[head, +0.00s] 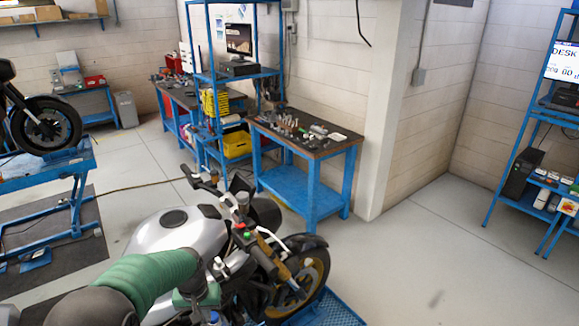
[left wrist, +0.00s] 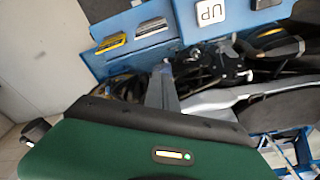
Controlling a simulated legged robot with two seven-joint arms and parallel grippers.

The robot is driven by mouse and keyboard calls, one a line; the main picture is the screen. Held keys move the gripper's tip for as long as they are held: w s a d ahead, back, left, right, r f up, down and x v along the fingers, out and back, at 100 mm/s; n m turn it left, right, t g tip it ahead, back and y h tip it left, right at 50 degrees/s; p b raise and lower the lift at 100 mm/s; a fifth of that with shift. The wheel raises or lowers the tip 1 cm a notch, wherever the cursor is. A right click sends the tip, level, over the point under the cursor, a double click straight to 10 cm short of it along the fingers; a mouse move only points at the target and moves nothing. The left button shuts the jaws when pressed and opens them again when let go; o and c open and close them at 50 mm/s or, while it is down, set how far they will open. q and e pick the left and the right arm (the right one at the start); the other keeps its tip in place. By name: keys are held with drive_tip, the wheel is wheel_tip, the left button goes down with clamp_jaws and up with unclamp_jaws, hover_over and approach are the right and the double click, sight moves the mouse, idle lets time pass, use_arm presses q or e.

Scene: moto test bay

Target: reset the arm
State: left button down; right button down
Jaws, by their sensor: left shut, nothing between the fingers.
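My left arm (head: 150,272), in a green sleeve, comes in from the bottom left of the head view. It reaches over the near side of a silver motorcycle (head: 160,232). My left gripper (head: 213,314) points down beside the motorcycle and is partly lost against its dark parts. In the left wrist view the gripper (left wrist: 164,72) shows as narrow grey fingers, shut and empty, above the green housing. Dark motorcycle parts and cables lie behind it; I cannot tell whether it touches them. My right gripper is not in view.
The motorcycle stands on a blue lift (head: 338,312); its panel with an "UP" button (left wrist: 210,12) shows in the left wrist view. A blue workbench (head: 312,190) with small parts stands beyond. Blue shelving (head: 510,185) is at the right. Open floor (head: 430,255) lies between.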

use_arm(q)
drive_tip(key=s+d+f+b, duration=0.1)
drive_tip(key=s+f+b, duration=0.7)
drive_tip(key=s, duration=0.2)
drive_tip(key=s+d+f+m+t+b, duration=0.1)
drive_tip(key=s+d+f+b, duration=0.1)
drive_tip(key=s+f+b, duration=0.6)
drive_tip(key=s+b, duration=0.1)
drive_tip(key=s, duration=0.1)
drive_tip(key=shift+s, duration=0.4)
drive_tip(key=shift+r, duration=0.1)
